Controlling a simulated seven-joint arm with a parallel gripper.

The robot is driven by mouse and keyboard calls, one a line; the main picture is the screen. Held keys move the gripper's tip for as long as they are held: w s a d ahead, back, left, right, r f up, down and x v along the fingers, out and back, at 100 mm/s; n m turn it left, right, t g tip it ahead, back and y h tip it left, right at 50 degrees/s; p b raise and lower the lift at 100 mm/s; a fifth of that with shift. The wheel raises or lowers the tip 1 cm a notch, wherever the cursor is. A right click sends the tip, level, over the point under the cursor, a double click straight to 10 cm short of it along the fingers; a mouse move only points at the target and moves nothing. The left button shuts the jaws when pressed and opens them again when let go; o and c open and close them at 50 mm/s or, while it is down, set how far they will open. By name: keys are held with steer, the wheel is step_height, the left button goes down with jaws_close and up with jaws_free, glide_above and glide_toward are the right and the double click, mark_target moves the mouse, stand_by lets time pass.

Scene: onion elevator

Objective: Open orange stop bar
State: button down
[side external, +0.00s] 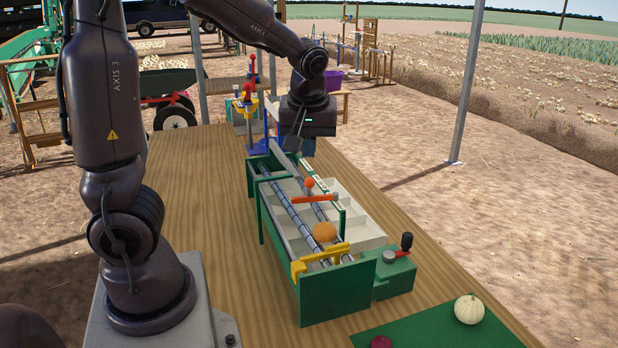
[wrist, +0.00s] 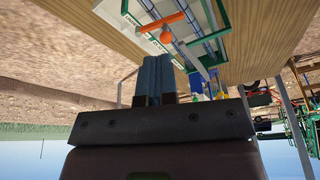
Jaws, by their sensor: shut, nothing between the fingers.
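The orange stop bar (side external: 315,198) lies across the rails of the green-framed elevator, with a round orange knob (side external: 309,183) near it. In the wrist view the bar (wrist: 160,22) is at the top, with the knob (wrist: 166,37) just below it. My gripper (side external: 297,148) hangs above the far end of the elevator, behind the bar and apart from it. In the wrist view my gripper's blue-grey fingers (wrist: 154,62) are together and empty. An orange-brown onion (side external: 325,232) rests on the rails between the orange bar and a yellow bar (side external: 322,258).
A green box with a black-knobbed crank (side external: 406,242) stands at the elevator's right. A pale onion (side external: 469,309) and a dark red one (side external: 381,342) lie on a green mat (side external: 440,328). Red, yellow and blue fixtures (side external: 250,105) stand behind. The wooden table's left side is clear.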

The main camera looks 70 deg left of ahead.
mark_target(307, 185)
steer(key=x, duration=0.3)
steer(key=a+x, duration=0.1)
steer(key=x, duration=0.3)
steer(key=a+x, duration=0.1)
steer(key=x, duration=0.3)
steer(key=shift+w+a+r, duration=0.15)
steer(key=shift+w+a, duration=0.1)
steer(key=shift+w, duration=0.2)
steer(key=shift+w+a, duration=0.2)
steer(key=shift+a, duration=0.2)
steer(key=shift+s+a+m+t, duration=0.15)
steer(key=shift+a+m+t, duration=0.15)
steer(key=shift+a+m, duration=0.4)
steer(key=shift+a+m+t+h, duration=0.35)
steer(key=shift+a+m, duration=0.55)
steer(key=shift+m, duration=0.6)
steer(key=a+m, duration=0.1)
steer(key=w+a+m, duration=0.1)
steer(key=shift+a+m+h, duration=0.1)
steer(key=shift+m+h, duration=0.25)
steer(key=shift+m, duration=0.05)
steer(key=shift+a, duration=0.1)
